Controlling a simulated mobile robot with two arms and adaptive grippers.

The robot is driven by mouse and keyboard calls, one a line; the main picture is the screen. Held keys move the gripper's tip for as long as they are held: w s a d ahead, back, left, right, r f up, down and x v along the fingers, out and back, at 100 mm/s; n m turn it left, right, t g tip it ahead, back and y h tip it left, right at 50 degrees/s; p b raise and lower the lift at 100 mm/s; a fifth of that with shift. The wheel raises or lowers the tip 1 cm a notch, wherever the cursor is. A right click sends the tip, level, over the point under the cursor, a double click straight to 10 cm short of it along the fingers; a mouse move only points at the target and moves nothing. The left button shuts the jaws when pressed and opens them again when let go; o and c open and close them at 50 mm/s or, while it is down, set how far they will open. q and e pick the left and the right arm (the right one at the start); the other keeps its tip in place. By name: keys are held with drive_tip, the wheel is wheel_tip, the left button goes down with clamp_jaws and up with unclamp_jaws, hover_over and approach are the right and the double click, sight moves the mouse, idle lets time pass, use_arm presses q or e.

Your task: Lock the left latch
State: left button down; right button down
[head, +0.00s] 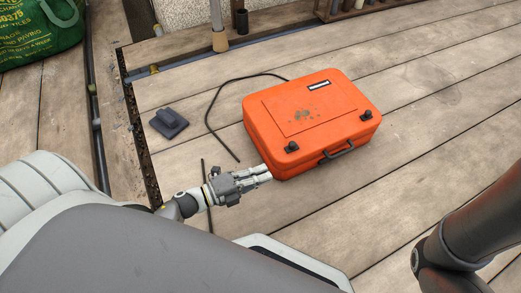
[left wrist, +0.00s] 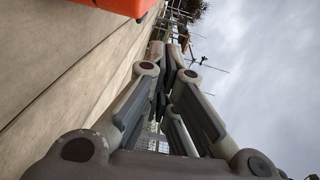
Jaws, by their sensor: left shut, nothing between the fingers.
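The orange case (head: 312,105) lies flat and closed on the wooden planks. Its left latch (head: 291,147) is a small black piece at the front left edge; I cannot tell whether it is locked. The right latch (head: 366,115) sits at the front right edge, with a dark handle (head: 337,154) between them. My left gripper (head: 264,173) is shut and empty, its tips close to the case's front left corner, below and left of the left latch. In the left wrist view its fingers (left wrist: 171,50) are together, and the case (left wrist: 122,5) shows only at the top edge. My right gripper is out of view.
A dark grey block (head: 169,123) and a black cable (head: 208,110) lie left of the case. A green bag (head: 40,35) stands at the far left. Upright tubes (head: 219,40) stand behind. The planks right of the case are clear.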

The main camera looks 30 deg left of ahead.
sight(286, 161)
use_arm(q)
drive_tip(key=b+x, duration=0.1)
drive_tip(key=x, duration=0.2)
drive_tip(key=a+b+x, duration=0.1)
drive_tip(key=b+x, duration=0.1)
drive_tip(key=x, duration=0.1)
drive_tip(key=w+b+x, duration=0.1)
drive_tip(key=x, duration=0.2)
drive_tip(key=shift+a+f, duration=0.25)
drive_tip(key=shift+a, duration=0.05)
drive_tip(key=shift+w+b, duration=0.45)
drive_tip(key=shift+w, duration=0.2)
drive_tip(key=shift+a+r, duration=0.1)
